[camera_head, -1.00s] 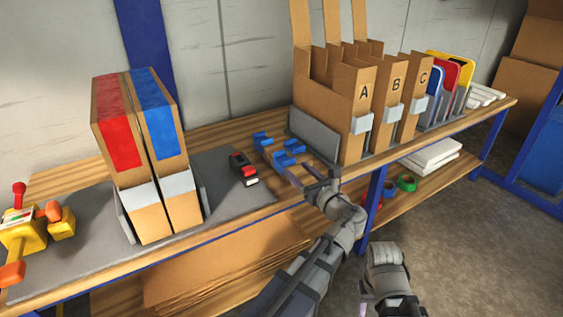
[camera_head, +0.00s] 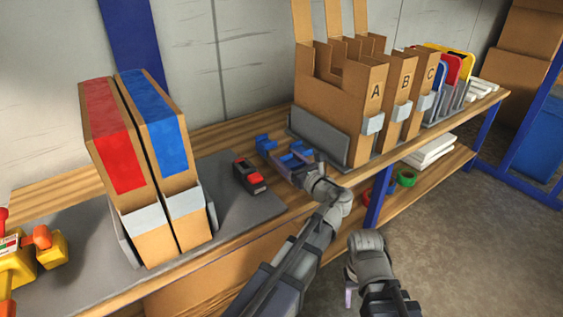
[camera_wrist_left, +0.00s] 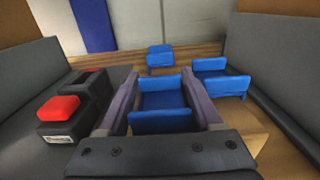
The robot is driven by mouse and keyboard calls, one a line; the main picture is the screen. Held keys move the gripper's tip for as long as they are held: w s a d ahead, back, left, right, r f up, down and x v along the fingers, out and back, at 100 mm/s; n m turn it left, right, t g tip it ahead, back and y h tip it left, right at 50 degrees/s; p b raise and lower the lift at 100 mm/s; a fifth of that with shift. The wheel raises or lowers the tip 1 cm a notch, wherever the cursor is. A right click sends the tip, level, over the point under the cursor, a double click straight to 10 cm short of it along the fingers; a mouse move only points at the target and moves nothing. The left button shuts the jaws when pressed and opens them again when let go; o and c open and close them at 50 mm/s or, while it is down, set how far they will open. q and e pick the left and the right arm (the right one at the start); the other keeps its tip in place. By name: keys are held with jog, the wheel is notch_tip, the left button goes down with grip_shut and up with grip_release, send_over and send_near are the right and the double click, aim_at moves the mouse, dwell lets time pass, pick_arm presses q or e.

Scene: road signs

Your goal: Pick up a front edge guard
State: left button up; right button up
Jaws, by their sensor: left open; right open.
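Several blue edge guards lie on the wooden bench between the grey mat and the box rack. The front edge guard (camera_wrist_left: 160,121) is a blue channel-shaped piece in the left wrist view, between the two fingers of my left gripper (camera_wrist_left: 160,98). The fingers are open, one on each side of it; I cannot tell whether they touch it. Other blue guards show behind it (camera_wrist_left: 160,62) and to its right (camera_wrist_left: 220,84). In the head view my left gripper (camera_head: 285,169) is at the guards, partly covering them. My right gripper (camera_head: 349,298) is low, off the bench front.
A black and red tool (camera_head: 250,177) lies on the grey mat left of the guards. Cardboard boxes marked A, B and C (camera_head: 375,110) stand close on the right. Boxes with red and blue tops (camera_head: 145,165) stand further left.

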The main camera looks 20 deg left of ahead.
pick_arm(q)
jog(key=shift+w, duration=0.1)
jog(key=shift+c, duration=0.3)
jog(key=c, duration=0.9)
jog(key=shift+r, duration=0.15)
jog(key=shift+c, duration=0.2)
notch_tip(320, 180, up, 10)
jog(key=p, duration=1)
